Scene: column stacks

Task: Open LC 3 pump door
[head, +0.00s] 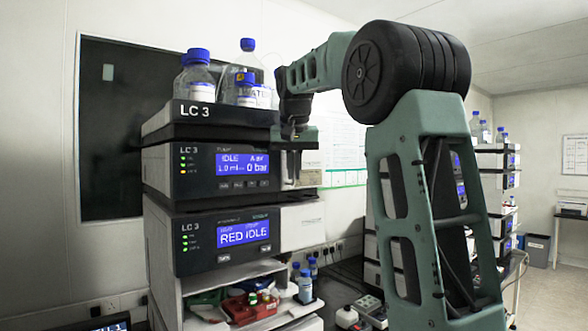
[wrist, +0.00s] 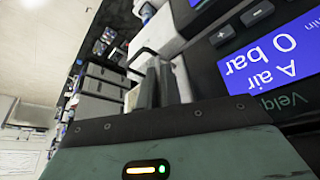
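The LC 3 pump (head: 222,195) is the upper dark-fronted unit of the near stack. Its blue screen (head: 242,163) reads IDLE and 0 bar; the screen also shows in the wrist view (wrist: 275,65). The pale front section right of the screen (head: 311,177), where the pump door appears to be, is partly hidden by my gripper. My gripper (head: 291,181) points down in front of it.
Bottles with blue caps (head: 197,78) stand on the LC 3 top tray (head: 195,113), close to my arm. A second LC 3 unit (head: 222,241) sits below, above an open shelf with small items. Another stack (head: 497,185) stands behind my arm at right.

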